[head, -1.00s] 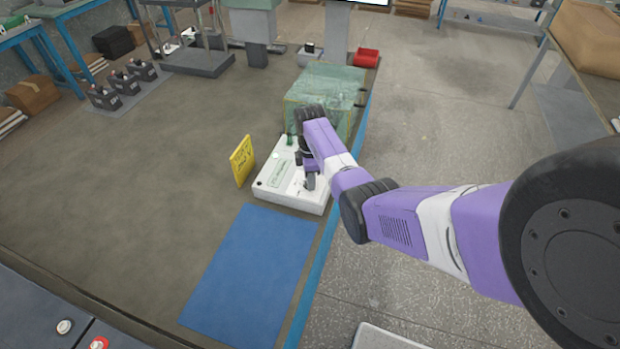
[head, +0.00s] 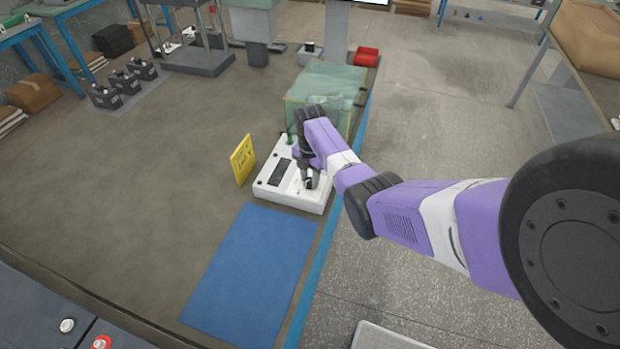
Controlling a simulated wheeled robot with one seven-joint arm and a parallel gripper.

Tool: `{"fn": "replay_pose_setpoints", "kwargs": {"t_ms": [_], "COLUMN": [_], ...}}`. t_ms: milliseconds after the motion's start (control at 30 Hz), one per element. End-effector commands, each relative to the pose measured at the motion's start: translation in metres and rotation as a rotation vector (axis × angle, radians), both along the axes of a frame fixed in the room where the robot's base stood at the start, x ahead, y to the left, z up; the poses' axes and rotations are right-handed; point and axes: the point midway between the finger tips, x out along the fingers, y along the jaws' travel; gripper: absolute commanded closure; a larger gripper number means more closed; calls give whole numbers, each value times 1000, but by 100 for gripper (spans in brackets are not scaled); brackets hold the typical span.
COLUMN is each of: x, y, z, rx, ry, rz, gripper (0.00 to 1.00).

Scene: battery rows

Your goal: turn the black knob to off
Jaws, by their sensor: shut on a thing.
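A white control box (head: 312,203) lies on the dark table top near its right edge. Its display (head: 280,174) is dark. My gripper (head: 308,182) reaches down onto the right part of the box's top face, with the purple and white arm coming in from the right. It is shut on the black knob there. The knob itself is mostly hidden by the fingers, so its pointer cannot be read.
A green see-through case (head: 325,88) stands just behind the box. A yellow sign (head: 243,160) stands to its left and a blue mat (head: 250,275) lies in front. Several black batteries (head: 123,83) stand at the back left. The table's left middle is clear.

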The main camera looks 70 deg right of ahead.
Motion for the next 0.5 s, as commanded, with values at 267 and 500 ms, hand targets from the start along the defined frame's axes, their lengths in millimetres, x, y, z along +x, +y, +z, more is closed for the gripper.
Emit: {"fn": "replay_pose_setpoints", "kwargs": {"t_ms": [267,500], "x": [2,2], "y": [0,0], "z": [1,1], "rx": [0,0], "ry": [-3,-2], "rz": [40,41], "gripper": [100,100]}}
